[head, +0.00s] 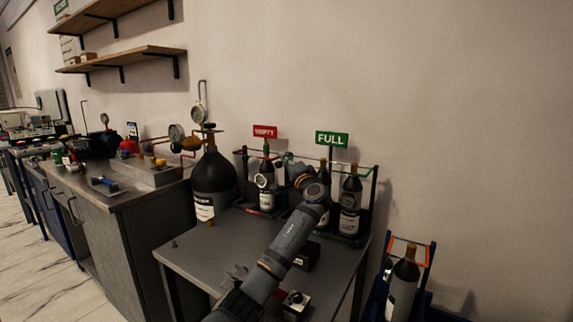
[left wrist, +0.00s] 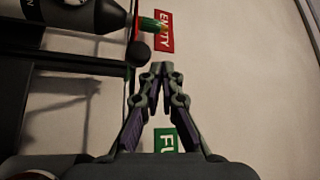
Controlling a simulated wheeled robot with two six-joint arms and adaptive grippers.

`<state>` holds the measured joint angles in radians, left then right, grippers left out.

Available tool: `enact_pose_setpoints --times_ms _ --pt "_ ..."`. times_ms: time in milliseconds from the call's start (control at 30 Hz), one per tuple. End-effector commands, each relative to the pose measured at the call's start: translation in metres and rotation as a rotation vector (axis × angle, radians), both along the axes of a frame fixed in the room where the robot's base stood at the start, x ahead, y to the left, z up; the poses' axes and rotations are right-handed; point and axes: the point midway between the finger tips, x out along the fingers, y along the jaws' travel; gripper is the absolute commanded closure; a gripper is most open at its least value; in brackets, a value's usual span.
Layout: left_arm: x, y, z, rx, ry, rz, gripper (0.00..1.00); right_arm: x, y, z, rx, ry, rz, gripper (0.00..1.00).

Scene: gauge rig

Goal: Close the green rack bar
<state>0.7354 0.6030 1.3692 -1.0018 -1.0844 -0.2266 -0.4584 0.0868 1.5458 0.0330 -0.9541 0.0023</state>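The green rack frame (head: 374,195) stands around dark bottles at the back right of the table, under the green FULL sign (head: 332,139). My arm hides part of this rack, and I cannot tell where its bar rests. My left gripper (head: 283,168) is at the back of the table, between the two signs, in front of the racks. In the left wrist view its fingers (left wrist: 156,72) come together at the tips with nothing visible between them. A thin greenish rod (left wrist: 130,75) runs just left of the fingertips, apparently apart from them.
The red EMPTY sign (head: 265,131) marks the left rack, with a bottle (head: 266,185) in it. A large black cylinder (head: 214,177) stands left of it. A small box (head: 295,303) is near the table front. A blue rack (head: 428,262) holds another bottle at right.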

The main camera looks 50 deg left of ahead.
Motion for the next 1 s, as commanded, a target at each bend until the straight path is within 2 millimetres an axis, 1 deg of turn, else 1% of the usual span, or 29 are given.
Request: enact_pose_setpoints --times_ms 33,100,200,333,400,500,867,933,1000 --pt "-0.001 -0.001 0.014 0.002 -0.009 -0.001 1.00 0.000 0.000 0.000 0.000 0.000 0.000 1.00" --pt "-0.001 -0.002 0.033 0.005 -0.012 -0.003 1.00 0.000 0.000 0.000 0.000 0.000 0.000 1.00" --pt "-0.001 -0.003 0.056 0.008 -0.014 -0.004 1.00 0.000 0.000 0.000 0.000 0.000 0.000 1.00" --pt "-0.001 -0.005 0.079 0.010 -0.013 -0.005 1.00 0.000 0.000 0.000 0.000 0.000 0.000 1.00" --pt "-0.001 -0.005 0.086 0.011 -0.012 -0.005 1.00 0.000 0.000 0.000 0.000 0.000 0.000 1.00" --pt "-0.001 -0.006 0.091 0.013 -0.011 -0.005 1.00 0.000 0.000 0.000 0.000 0.000 0.000 1.00" --pt "-0.002 -0.006 0.093 0.015 -0.012 -0.005 1.00 0.000 0.000 0.001 0.000 0.000 0.000 1.00" --pt "-0.002 -0.006 0.099 0.015 -0.012 -0.005 1.00 -0.003 -0.001 -0.001 -0.002 0.003 0.000 1.00" --pt "-0.002 -0.006 0.111 0.016 -0.013 -0.005 1.00 -0.013 -0.004 -0.006 -0.005 0.009 -0.002 1.00"
